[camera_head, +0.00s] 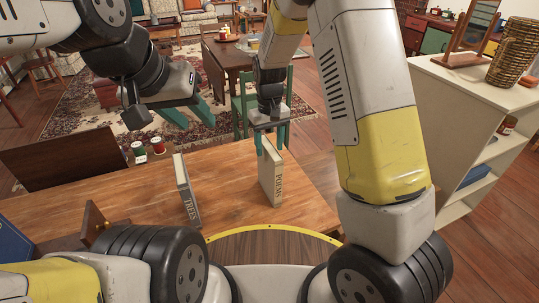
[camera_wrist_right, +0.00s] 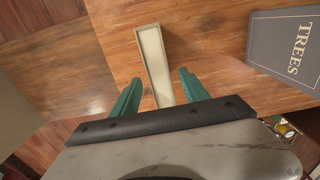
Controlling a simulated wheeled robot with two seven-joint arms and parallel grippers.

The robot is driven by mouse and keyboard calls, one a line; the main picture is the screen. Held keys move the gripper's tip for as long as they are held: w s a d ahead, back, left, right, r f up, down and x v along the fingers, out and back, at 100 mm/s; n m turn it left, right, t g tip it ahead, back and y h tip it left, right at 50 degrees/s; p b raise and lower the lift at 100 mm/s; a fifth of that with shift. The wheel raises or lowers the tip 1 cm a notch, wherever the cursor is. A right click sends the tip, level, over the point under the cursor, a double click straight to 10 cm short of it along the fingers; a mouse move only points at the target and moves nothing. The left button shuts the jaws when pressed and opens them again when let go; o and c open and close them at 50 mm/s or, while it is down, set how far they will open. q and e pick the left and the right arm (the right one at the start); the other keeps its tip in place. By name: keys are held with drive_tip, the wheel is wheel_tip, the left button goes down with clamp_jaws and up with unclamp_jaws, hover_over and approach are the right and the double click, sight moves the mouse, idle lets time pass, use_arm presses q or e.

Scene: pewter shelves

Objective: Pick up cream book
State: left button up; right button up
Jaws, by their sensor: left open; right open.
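The cream book (camera_head: 272,182), with lettering on its spine, stands upright on the wooden table near its right end. In the right wrist view the cream book (camera_wrist_right: 154,62) is seen from above as a narrow pale strip. My right gripper (camera_head: 270,142) is open, pointing down at the book's top. Its teal fingers (camera_wrist_right: 160,93) lie to either side of the book's near end in the right wrist view; I cannot tell whether they touch it. My left gripper (camera_head: 196,102) is open and empty, above the table's far side at the left.
A grey book marked TREES (camera_head: 186,190) stands left of the cream book, and also shows in the right wrist view (camera_wrist_right: 288,47). A dark blue item (camera_head: 14,243) is at the left. A green chair (camera_head: 243,104) stands behind; white shelves (camera_head: 480,120) are right.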

sight(269, 172)
wheel_tip(269, 172, down, 5)
drive_tip(key=shift+s+r, duration=0.15)
clamp_jaws()
idle(1.4)
